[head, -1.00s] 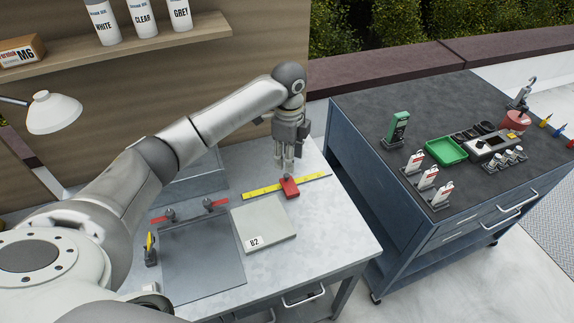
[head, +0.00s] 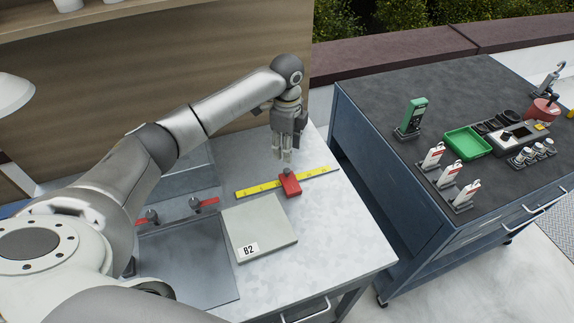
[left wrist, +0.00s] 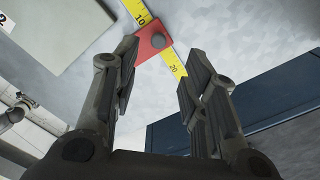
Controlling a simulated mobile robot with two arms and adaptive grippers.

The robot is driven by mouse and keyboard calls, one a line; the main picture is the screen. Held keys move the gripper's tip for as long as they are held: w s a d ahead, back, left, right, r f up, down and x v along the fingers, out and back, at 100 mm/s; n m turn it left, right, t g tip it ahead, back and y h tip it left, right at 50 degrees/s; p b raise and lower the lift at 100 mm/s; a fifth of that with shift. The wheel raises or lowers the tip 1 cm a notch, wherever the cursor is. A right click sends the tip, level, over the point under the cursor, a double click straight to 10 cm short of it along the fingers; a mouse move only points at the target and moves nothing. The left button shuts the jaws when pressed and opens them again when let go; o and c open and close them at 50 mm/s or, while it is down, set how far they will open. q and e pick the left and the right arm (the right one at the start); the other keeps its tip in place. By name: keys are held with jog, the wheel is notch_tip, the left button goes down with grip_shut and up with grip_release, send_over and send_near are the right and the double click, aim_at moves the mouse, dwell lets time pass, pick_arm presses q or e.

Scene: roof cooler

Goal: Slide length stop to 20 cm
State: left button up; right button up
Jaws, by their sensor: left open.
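The length stop is a red block with a dark round knob (head: 290,184). It sits across the yellow ruler (head: 318,176) on the light workbench. In the left wrist view the red stop (left wrist: 151,44) lies between the ruler's 10 and 20 marks, with the 20 on the yellow strip (left wrist: 176,70) just past it. My left gripper (head: 282,156) is open and empty, pointing down just behind and above the stop. In the left wrist view its fingers (left wrist: 158,75) are spread, the left fingertip overlapping the stop's edge; I cannot tell whether it touches. My right gripper is not in view.
A grey plate marked B2 (head: 260,228) lies in front of the ruler. Red-handled clamps (head: 203,204) and a dark panel (head: 190,265) are to its left. A blue cart (head: 440,75) with a green tray (head: 467,141) and tools stands right, across a gap.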

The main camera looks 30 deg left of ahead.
aim_at(287, 170)
pick_arm(q)
notch_tip(287, 170, down, 8)
jog(key=shift+s+d+f+p, duration=0.1)
jog(key=shift+f+p, duration=0.05)
jog(key=shift+p, duration=0.55)
grip_shut()
